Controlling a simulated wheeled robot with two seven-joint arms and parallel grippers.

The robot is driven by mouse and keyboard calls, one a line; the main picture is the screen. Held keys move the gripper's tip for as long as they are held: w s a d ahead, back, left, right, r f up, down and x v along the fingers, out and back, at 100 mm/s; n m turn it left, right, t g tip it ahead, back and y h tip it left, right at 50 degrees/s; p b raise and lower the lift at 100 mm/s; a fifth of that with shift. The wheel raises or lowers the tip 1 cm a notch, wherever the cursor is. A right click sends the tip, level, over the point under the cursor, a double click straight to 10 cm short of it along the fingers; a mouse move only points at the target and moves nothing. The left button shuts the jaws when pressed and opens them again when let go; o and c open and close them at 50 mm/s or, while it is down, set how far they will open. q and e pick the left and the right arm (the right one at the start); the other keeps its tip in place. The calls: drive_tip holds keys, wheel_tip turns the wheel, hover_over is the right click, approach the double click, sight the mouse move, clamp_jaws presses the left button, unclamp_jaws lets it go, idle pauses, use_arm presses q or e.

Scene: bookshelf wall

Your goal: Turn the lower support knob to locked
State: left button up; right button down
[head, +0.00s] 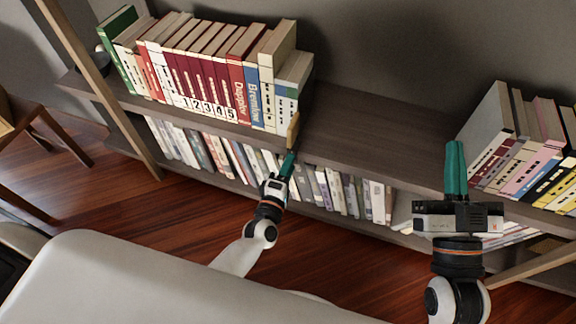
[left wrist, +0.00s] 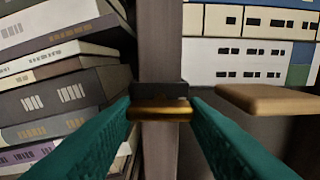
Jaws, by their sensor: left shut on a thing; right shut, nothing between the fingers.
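A brass-coloured knob (left wrist: 160,109) with a dark base sits on the front edge of the shelf board (left wrist: 158,50) in the left wrist view. Its bar lies across the edge in that picture. My left gripper (left wrist: 160,110) is shut on the knob, one teal finger at each end of the bar. In the head view my left gripper (head: 290,158) reaches the front edge of the upper board, and the knob is hidden at its fingertips. My right gripper (head: 456,157) is shut and empty, fingers upward, in front of the shelf at the right. I see no lock marking.
A light wooden piece (head: 293,130) projects by the right end of the upper book row (head: 205,75), close to my left fingertips. Books (head: 335,190) fill the lower shelf. More books (head: 525,150) stand at the right. The upper board's middle (head: 375,125) is clear.

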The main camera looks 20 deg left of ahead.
drive_tip(key=shift+w+f, duration=0.1)
drive_tip(key=shift+f, duration=0.05)
use_arm(q)
drive_tip(key=o, duration=1)
drive_tip(key=shift+s, duration=0.1)
drive_tip(key=shift+s+a+p, duration=0.15)
drive_tip(key=shift+s+p, duration=0.5)
drive_tip(key=shift+s, duration=2.3)
drive_tip(key=shift+s+a+p, duration=0.1)
drive_tip(key=shift+s+p, duration=0.5)
drive_tip(key=shift+s, duration=2.35)
use_arm(e)
wheel_tip(320, 180, down, 9)
drive_tip(key=d+g+h, duration=0.1)
drive_tip(key=g+h, duration=0.1)
drive_tip(key=g, duration=0.4)
drive_tip(key=shift+w+d+g, duration=0.15)
drive_tip(key=shift+w+g, duration=0.1)
drive_tip(key=shift+g, duration=0.05)
